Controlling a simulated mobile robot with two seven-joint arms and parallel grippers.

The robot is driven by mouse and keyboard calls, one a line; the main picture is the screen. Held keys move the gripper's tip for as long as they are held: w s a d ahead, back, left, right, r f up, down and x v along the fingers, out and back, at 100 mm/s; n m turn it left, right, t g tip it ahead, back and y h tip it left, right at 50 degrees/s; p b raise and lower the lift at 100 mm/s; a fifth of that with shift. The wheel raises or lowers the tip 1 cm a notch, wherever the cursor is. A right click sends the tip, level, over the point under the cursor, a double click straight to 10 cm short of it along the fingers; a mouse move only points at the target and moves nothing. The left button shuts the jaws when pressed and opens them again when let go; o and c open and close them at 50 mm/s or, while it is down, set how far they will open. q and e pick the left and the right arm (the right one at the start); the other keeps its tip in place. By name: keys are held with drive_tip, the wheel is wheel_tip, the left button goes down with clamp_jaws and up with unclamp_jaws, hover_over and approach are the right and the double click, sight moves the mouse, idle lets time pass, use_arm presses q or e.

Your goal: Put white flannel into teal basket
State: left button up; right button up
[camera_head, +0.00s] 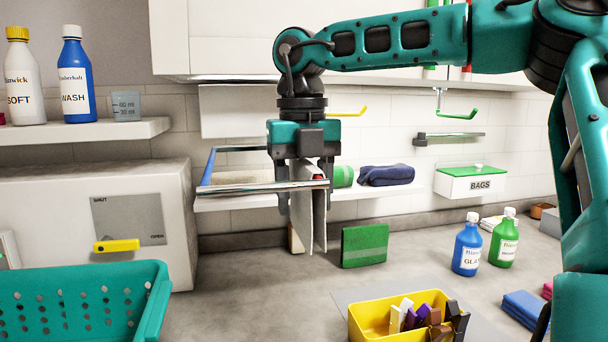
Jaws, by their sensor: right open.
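The teal basket (150,306) stands at the lower left, cut off by the frame edge, with holes in its side. A white cloth (307,212), which looks like the flannel, hangs down at the right end of a metal rail. My right gripper (305,208) points down at that rail, with one finger on each side of the white cloth. Its jaws are open, and the fingers partly hide the cloth and the rail end. I cannot tell whether a finger touches the cloth. My left gripper is out of view.
The metal rail (235,188) juts out from a shelf holding a dark blue folded cloth (387,175). A yellow bin (369,318) of pegs stands at the lower middle. A green box (365,246) and blue bottle (467,248) stand behind it. A white machine (160,180) is left.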

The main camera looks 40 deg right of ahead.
sight(304, 160)
drive_tip(key=shift+f, duration=0.15)
drive_tip(key=shift+c, duration=1)
clamp_jaws()
wheel_tip(304, 160, up, 6)
drive_tip(key=p, duration=0.5)
drive_tip(key=shift+r+p, duration=0.55)
drive_tip(key=shift+r, duration=3)
